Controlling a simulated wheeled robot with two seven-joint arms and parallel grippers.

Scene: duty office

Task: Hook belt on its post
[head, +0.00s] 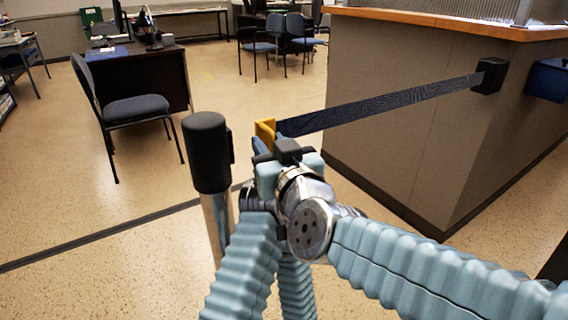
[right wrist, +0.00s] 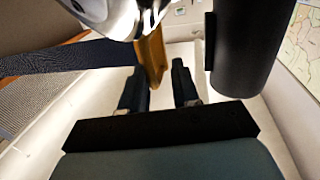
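The dark belt (head: 385,105) stretches in the air from a black wall cassette (head: 489,75) to its yellow end clip (head: 265,132). My right gripper (head: 270,149) is at the clip. In the right wrist view the yellow clip (right wrist: 152,56) sits between the two dark fingers of my right gripper (right wrist: 161,72), and the belt (right wrist: 70,58) runs off to the left. The black-topped post (head: 206,155) stands upright just left of the clip, apart from it. The post's black head (right wrist: 245,45) also shows in the right wrist view. My left gripper cannot be made out.
A grey counter (head: 420,120) with a wooden top (head: 450,22) stands at the right and carries the cassette. A dark blue chair (head: 135,108) and desk (head: 160,75) stand behind the post at the left. The floor around the post is clear.

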